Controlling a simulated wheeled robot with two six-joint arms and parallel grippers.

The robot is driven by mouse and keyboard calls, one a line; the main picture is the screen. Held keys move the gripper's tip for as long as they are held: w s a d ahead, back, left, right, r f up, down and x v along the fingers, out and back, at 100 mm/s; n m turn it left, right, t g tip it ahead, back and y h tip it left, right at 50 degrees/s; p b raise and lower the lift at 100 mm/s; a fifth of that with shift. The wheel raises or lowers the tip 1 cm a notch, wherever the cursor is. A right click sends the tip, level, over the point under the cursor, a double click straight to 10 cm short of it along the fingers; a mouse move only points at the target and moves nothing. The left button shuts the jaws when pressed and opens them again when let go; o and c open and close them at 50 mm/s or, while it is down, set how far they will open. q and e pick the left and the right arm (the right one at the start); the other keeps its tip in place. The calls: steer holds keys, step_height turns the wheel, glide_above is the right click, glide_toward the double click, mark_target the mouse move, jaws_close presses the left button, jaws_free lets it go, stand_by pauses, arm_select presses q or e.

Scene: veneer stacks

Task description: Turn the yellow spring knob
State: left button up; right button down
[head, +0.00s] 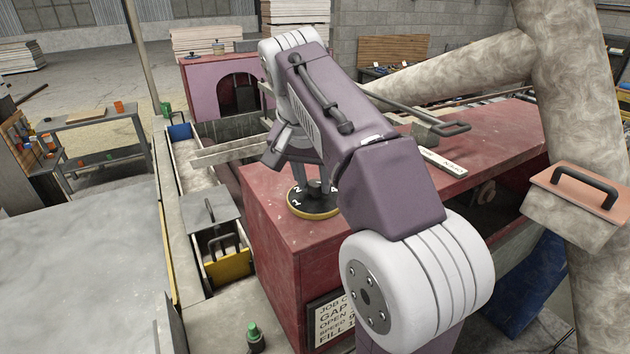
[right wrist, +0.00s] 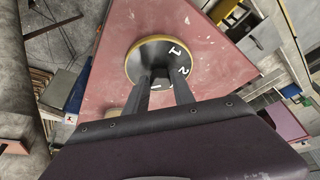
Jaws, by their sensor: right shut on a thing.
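The yellow spring knob (head: 312,206) is a round dial with a yellow rim, a black face and white numbers. It sits on the red cabinet top (head: 265,185) near its left end. My right gripper (head: 318,186) reaches down from above and is shut on the knob's raised centre grip. In the right wrist view the knob (right wrist: 150,50) lies straight ahead, with the numbers 1 and 2 showing on its right side. The two fingers of my right gripper (right wrist: 161,82) close on its middle, which they partly hide. My left gripper is not in view.
A long-handled tool (head: 440,128) and a white labelled strip (head: 442,163) lie further right on the red top. An open bin with a yellow front (head: 228,264) stands left of the cabinet, and a green-topped bottle (head: 254,336) below it. A thick pale pipe (head: 565,80) rises at right.

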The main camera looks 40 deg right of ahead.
steer(key=m, duration=0.1)
steer(key=m+g, duration=0.1)
steer(key=m, duration=0.2)
steer(key=shift+w+m+g+h, duration=0.3)
steer(key=shift+w+h, duration=0.05)
steer(key=shift+h, duration=0.05)
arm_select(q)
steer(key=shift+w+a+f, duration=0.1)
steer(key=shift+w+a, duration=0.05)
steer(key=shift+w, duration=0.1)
arm_select(e)
steer(key=shift+w+a+m+g, duration=0.1)
steer(key=shift+m+g, duration=0.35)
steer(key=shift+m, duration=0.7)
steer(key=shift+w+m+g, duration=0.1)
steer(key=shift+m+g, duration=0.35)
steer(key=shift+m, duration=0.7)
steer(key=shift+f, duration=0.1)
